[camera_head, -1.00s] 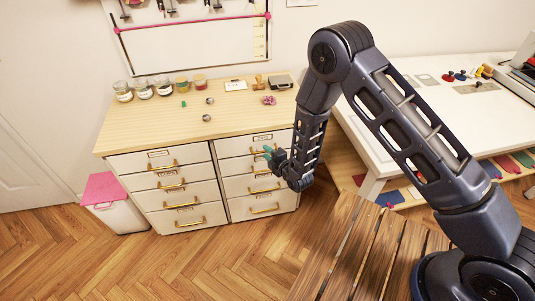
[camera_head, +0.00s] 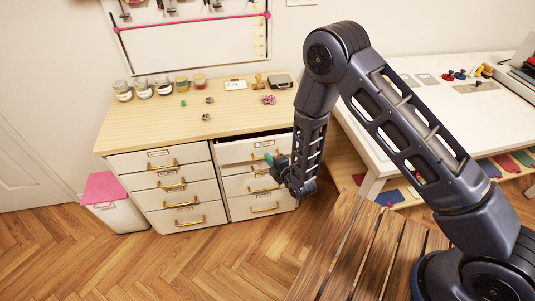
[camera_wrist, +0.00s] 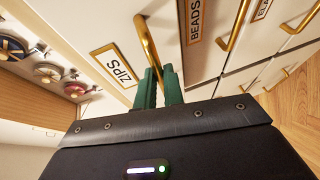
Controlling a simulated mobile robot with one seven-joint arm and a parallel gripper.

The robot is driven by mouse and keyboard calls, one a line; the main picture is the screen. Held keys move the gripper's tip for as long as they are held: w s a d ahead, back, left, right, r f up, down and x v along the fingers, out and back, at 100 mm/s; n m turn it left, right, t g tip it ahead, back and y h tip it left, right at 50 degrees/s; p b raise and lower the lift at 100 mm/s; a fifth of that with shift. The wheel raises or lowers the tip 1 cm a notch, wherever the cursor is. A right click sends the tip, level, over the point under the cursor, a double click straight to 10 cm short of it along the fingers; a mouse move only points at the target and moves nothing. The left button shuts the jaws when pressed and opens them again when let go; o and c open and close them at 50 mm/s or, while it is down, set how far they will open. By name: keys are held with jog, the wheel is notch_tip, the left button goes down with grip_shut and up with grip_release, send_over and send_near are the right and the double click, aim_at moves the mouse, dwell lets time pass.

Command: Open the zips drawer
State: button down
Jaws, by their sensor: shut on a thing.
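The zips drawer (camera_head: 238,151) is the top drawer of the right column of the cabinet, and it stands partly pulled out with a dark gap behind its front. In the wrist view its white front bears the ZIPS label (camera_wrist: 116,67) and a brass handle (camera_wrist: 146,40). My gripper (camera_head: 271,159) is at the drawer front; its green fingers (camera_wrist: 160,88) are shut on the handle. Round items (camera_wrist: 47,73) in red, blue and white show inside the open drawer. The arm covers part of the drawer's right side in the head view.
The drawers below, including the beads drawer (camera_wrist: 194,18), are shut. Jars (camera_head: 143,88) and small items stand on the wooden cabinet top (camera_head: 150,118). A white bin with a pink lid (camera_head: 103,188) is at the left. A white table (camera_head: 440,125) is at the right.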

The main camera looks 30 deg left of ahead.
jog(key=s+d, duration=0.7)
jog(key=shift+s, duration=0.15)
jog(key=shift+d, duration=0.1)
jog(key=c, duration=1.5)
grip_release()
